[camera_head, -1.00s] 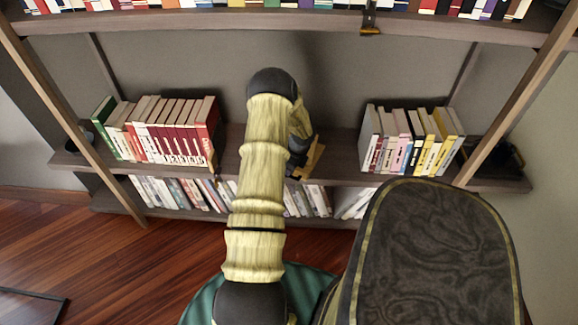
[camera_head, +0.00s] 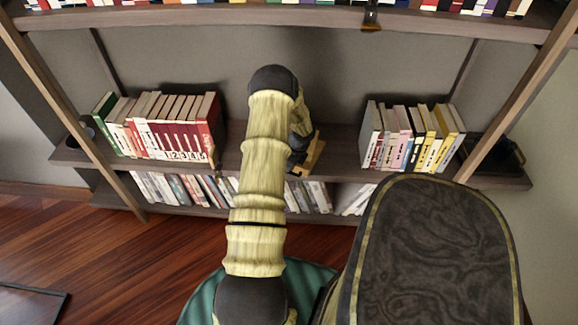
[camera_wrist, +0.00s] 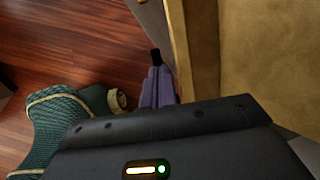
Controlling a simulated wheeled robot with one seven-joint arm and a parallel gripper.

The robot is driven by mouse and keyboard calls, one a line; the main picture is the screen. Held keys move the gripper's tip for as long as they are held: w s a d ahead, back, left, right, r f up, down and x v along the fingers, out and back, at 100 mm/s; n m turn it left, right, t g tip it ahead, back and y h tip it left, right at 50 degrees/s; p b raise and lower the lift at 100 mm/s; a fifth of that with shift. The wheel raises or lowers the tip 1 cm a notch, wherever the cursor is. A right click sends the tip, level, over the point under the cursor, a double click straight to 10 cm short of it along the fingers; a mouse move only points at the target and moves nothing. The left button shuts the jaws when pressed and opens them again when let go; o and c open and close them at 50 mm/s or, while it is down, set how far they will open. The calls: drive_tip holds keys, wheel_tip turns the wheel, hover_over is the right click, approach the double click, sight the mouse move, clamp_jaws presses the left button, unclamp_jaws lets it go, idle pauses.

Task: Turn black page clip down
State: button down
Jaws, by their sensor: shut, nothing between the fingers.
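A tan wooden stand (camera_head: 314,158) is on the middle shelf, partly hidden behind my arm in the head view. A broad golden-brown wooden face, seemingly the same stand (camera_wrist: 238,50), fills the right of the wrist view. My gripper (camera_wrist: 157,80) shows there as narrow purple-grey fingers, shut and empty, close to the left edge of this wood. A small black piece (camera_wrist: 155,57) shows at the finger ends; I cannot tell whether it is the page clip or a fingertip. Whether the fingers touch the stand is unclear. In the head view the fingers are hidden.
Red and white books (camera_head: 170,130) stand left of the stand, and pale and yellow books (camera_head: 410,137) stand right of it. The upper shelf (camera_head: 200,20) is above my arm. A lower row of books (camera_head: 180,190) and wooden floor (camera_head: 130,262) lie below.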

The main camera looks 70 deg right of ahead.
sight(292, 173)
drive_tip(key=shift+s+a, duration=0.1)
drive_tip(key=shift+s, duration=0.6)
drive_tip(key=shift+r, duration=0.1)
drive_tip(key=shift+r+p, duration=0.6)
drive_tip(key=w+p+v, duration=0.3)
drive_tip(key=v, duration=0.9)
drive_tip(key=shift+r, duration=0.55)
